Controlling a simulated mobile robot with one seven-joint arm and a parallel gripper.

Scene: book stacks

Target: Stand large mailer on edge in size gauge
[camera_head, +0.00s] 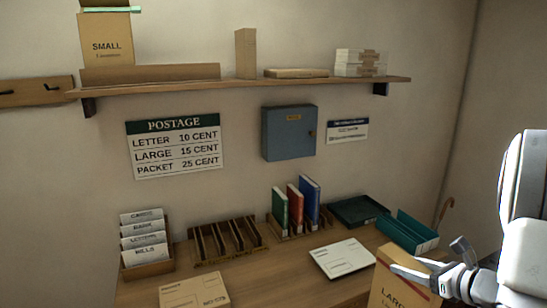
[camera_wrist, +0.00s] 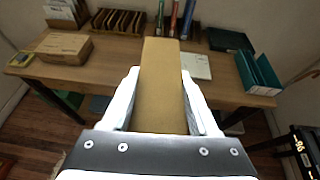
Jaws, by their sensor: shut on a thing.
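The large mailer (camera_head: 398,287) is a brown packet marked "LARGE", upright at the lower right of the head view. My gripper (camera_head: 432,268) is shut on it. In the wrist view the mailer (camera_wrist: 161,88) shows as a long brown strip between the two white fingers, reaching out over the desk's near edge. The size gauge appears to be the slotted wooden rack (camera_head: 228,241) on the desk, with several upright dividers and a labelled front strip. This rack also shows at the top of the wrist view (camera_wrist: 118,21). It is apart from the mailer, and I see nothing in its slots.
A brown parcel (camera_head: 194,292) lies at the desk's front left. A white mailer (camera_head: 342,258) lies flat mid-desk. Books (camera_head: 296,205) stand behind it. A letter sorter (camera_head: 146,268) is left of the rack; teal holder (camera_head: 407,232) and dark tray (camera_head: 358,210) are right.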

